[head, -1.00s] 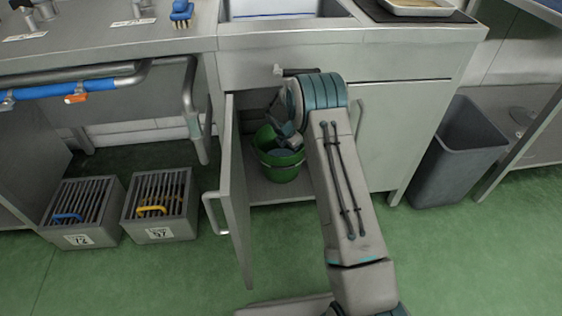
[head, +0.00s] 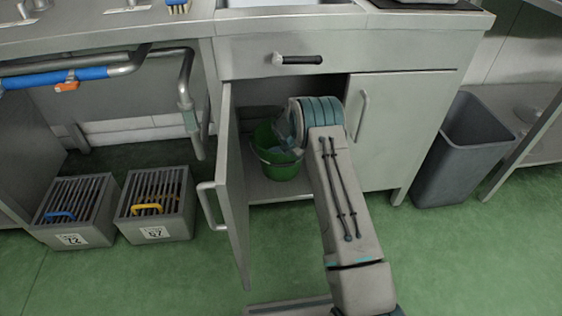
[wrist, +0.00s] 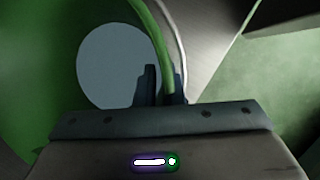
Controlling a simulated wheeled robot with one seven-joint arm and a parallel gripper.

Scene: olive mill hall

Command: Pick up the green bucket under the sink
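The green bucket (head: 281,170) stands upright on the floor of the open cabinet under the sink. In the wrist view its green wall (wrist: 30,70) fills the left, with a round grey-blue area inside it. My gripper reaches into the cabinet from above and right, and my arm hides part of the bucket in the head view. In the wrist view the two dark fingertips of my gripper (wrist: 166,84) are close together, with the bucket's green rim running down between them. A thin pale wire, likely the handle, passes beside the rim.
The cabinet's left door (head: 236,190) stands open toward me, left of the bucket. The right door (head: 385,125) is shut. A drawer with a black handle (head: 298,60) is above. Grated boxes (head: 158,205) stand at left, a grey bin (head: 460,155) at right.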

